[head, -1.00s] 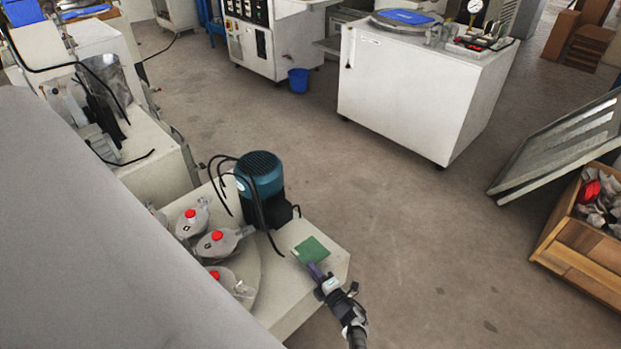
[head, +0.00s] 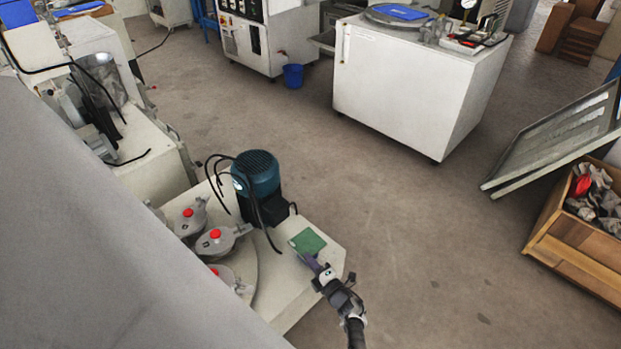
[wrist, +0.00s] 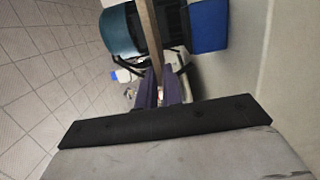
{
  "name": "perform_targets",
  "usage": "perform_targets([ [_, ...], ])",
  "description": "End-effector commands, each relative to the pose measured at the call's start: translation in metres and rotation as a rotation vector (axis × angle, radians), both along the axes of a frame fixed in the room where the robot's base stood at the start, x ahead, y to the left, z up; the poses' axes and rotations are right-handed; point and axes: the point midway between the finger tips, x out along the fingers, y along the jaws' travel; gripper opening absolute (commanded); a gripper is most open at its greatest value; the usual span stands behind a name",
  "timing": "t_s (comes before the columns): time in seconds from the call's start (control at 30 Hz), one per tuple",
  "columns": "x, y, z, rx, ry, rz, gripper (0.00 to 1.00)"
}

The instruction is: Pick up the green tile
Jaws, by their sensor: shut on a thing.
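The green tile (head: 307,242) is a flat square that shows above the right end of the pale machine top, beside the teal motor. My gripper (head: 311,261) reaches it from the lower right. Its purple fingers are shut on the tile's near edge. In the wrist view, my fingers (wrist: 158,88) pinch a thin brownish strip (wrist: 148,40), which looks like the tile seen edge-on. The tile's green face is not visible there. I cannot tell how high the tile is above the surface.
The teal motor (head: 256,175) with black cables stands just left of the tile. Red-capped grey fittings (head: 215,240) sit on a round plate further left. A wooden crate (head: 575,245) and leaning panel (head: 555,140) stand right. The floor between is clear.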

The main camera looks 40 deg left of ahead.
Motion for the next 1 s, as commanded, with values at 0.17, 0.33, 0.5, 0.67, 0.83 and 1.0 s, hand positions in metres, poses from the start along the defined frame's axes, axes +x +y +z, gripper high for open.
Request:
perform_targets([
  [0.17,0.001,-0.001,0.064,0.005,-0.004,-0.004,0.0],
  [0.33,0.0,0.0,0.111,0.005,-0.002,-0.003,0.0],
  [0.5,0.0,0.0,0.143,0.002,-0.003,-0.001,0.0],
  [0.67,0.0,0.0,0.16,0.002,-0.001,0.0,0.0],
  [0.83,0.0,0.0,0.165,0.001,-0.001,0.0,0.0],
  [1.0,0.0,0.0,0.165,0.001,-0.001,0.001,0.0],
])
